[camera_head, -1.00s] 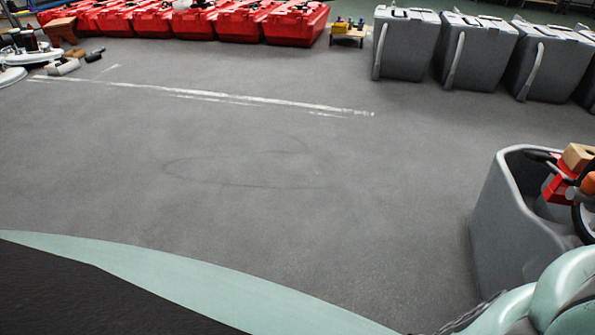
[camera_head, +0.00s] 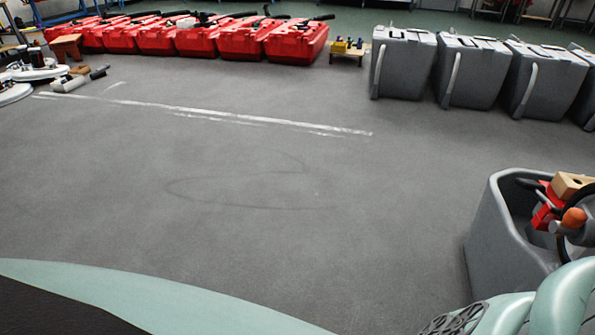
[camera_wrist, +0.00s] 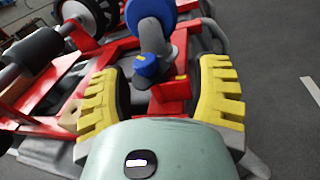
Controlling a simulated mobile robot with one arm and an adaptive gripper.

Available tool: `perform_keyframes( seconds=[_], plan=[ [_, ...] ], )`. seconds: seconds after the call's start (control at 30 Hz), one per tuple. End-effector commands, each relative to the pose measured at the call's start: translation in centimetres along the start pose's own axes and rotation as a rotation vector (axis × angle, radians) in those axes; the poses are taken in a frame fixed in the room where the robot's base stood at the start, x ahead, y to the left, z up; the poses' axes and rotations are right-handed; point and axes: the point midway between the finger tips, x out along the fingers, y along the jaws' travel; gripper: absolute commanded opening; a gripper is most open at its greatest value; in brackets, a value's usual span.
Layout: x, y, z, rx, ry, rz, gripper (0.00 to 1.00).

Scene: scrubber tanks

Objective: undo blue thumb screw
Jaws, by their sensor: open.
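My gripper (camera_wrist: 158,82) has two yellow ridged fingers, spread open on either side of the blue screw. The screw lies between the fingers, and no contact shows. The gripper does not show in the head view, where part of my arm is at the lower right.
A grey tank (camera_head: 505,225) with red and orange parts inside stands at the right. Red tanks (camera_head: 240,40) and grey tanks (camera_head: 470,70) line the back, with a small wooden stand (camera_head: 347,55) between them. The middle floor is clear.

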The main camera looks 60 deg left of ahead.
Motion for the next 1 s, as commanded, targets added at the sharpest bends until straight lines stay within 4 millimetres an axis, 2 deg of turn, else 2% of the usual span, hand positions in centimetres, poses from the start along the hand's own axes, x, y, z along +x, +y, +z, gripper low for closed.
perform_keyframes(
  seconds=[0.03, 0.2, 0.27, 0.4, 0.5, 0.6, 0.73, 1.0],
  plan=[
    [0.5, 1.8, 1.2, 0.032, 0.022, -0.040, 0.63],
    [0.2, 5.0, 1.1, 0.082, 0.114, -0.245, 0.63],
    [-0.5, 6.3, 1.2, 0.083, 0.149, -0.313, 0.63],
    [-3.2, 9.0, 1.7, 0.051, 0.223, -0.451, 0.63],
    [-5.2, 10.3, 2.4, 0.016, 0.254, -0.523, 0.63],
    [-6.5, 11.1, 3.0, -0.013, 0.268, -0.570, 0.63],
    [-7.2, 11.3, 3.3, -0.031, 0.273, -0.598, 0.63],
    [-5.7, 10.1, 2.6, -0.033, 0.273, -0.603, 0.63]
  ],
)
